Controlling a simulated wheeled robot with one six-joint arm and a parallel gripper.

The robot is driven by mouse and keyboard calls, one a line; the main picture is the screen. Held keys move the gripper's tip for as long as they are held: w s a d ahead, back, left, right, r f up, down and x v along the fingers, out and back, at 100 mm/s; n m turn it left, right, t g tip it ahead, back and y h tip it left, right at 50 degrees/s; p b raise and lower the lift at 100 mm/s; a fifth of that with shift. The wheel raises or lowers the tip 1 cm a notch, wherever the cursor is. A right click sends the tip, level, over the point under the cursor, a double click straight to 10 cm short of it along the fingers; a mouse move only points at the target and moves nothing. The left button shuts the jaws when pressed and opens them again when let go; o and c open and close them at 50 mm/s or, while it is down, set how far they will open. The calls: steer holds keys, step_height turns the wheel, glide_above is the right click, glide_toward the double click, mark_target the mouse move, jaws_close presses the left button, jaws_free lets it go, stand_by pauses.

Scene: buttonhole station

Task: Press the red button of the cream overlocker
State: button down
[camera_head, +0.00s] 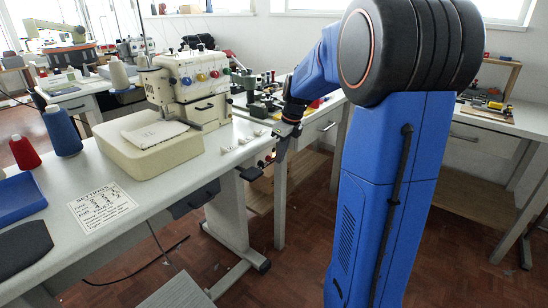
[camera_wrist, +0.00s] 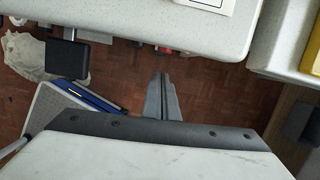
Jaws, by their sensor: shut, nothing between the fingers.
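I cannot tell any red push button on the machine. Small dark fittings (camera_head: 261,164) sit at the table's right edge. In the wrist view, small partly hidden reddish bits (camera_wrist: 184,53) show just below the table edge (camera_wrist: 130,35). My gripper (camera_head: 281,152) is shut and empty, pointing down, to the right of that edge and apart from it. Its closed fingers (camera_wrist: 162,80) show over the floor in the wrist view.
A cream sewing bed (camera_head: 150,145), a blue thread cone (camera_head: 62,131), a red cone (camera_head: 24,152) and a settings sheet (camera_head: 101,205) are on the table. Small white pieces (camera_head: 245,140) lie near its right edge. A second bench (camera_head: 470,132) stands behind my arm. Open floor (camera_head: 290,230) lies between.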

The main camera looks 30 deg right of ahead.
steer(key=v, duration=0.9)
steer(key=shift+d+r, duration=0.1)
steer(key=shift+d, duration=0.05)
stand_by(0.4)
steer(key=s+a+n, duration=1.2)
steer(key=s+n, duration=0.2)
steer(key=s+a+f+n+t, duration=0.1)
steer(key=s+a+f+n, duration=0.2)
steer(key=s+n, duration=0.4)
steer(key=s+a+f+n+t+h, duration=0.1)
steer(key=s+a+f+n, duration=0.2)
steer(key=s+f+n, duration=0.2)
steer(key=s+n, duration=0.3)
steer(key=n, duration=0.2)
steer(key=shift+a, duration=0.3)
